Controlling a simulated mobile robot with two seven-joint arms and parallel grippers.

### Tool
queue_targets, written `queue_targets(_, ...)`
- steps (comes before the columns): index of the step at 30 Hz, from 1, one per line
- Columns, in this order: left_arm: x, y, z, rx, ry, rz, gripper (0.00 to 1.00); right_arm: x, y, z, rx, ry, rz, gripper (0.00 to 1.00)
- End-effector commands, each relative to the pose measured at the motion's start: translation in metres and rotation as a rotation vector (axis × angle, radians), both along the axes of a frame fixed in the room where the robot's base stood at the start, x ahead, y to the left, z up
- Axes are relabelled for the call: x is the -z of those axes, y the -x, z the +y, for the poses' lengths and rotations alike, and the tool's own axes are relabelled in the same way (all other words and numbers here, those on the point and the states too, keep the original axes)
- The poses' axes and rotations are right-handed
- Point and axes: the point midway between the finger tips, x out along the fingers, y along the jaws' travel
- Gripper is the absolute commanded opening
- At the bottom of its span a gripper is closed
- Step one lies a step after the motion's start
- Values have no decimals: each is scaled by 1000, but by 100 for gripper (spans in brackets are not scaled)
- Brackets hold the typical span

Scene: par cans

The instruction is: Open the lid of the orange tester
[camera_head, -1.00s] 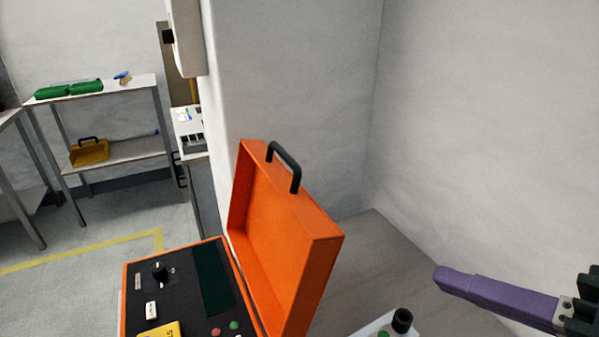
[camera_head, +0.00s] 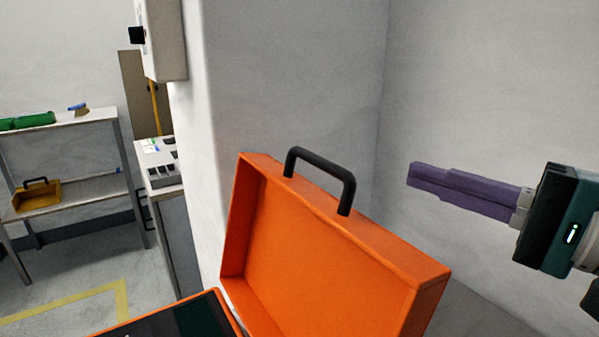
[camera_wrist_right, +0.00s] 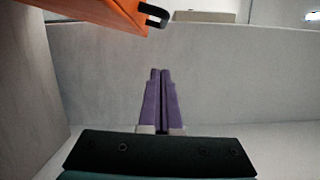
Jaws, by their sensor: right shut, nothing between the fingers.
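The orange tester's lid (camera_head: 330,255) stands raised, tilted up from the base, with its hollow inner side facing me. A black handle (camera_head: 322,170) sits on the lid's top edge. The tester's base (camera_head: 170,318) with its dark panel shows only in part at the bottom of the head view. My right gripper (camera_head: 412,175), with purple fingers, is shut and empty, to the right of the lid and apart from it. In the right wrist view the fingers (camera_wrist_right: 160,75) lie together, and the lid's edge (camera_wrist_right: 95,10) and handle (camera_wrist_right: 154,14) show at the top. My left gripper is not in view.
White walls (camera_head: 480,90) stand close behind and to the right of the tester. At the left are a shelf (camera_head: 60,130) with green items and a yellow bin (camera_head: 38,200), and a grey cabinet (camera_head: 160,185). Floor at the left is clear.

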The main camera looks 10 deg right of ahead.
Motion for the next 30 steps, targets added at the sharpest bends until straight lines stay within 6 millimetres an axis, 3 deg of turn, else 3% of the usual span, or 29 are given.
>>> queue_targets(10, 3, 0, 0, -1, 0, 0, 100, -2, -44, 29, -1, -1, -4, 0)
queue_targets(18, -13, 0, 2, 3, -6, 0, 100, -5, -32, 60, -2, -2, 2, 0)
queue_targets(30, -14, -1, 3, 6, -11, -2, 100, -4, -29, 67, -1, 1, 0, 0)
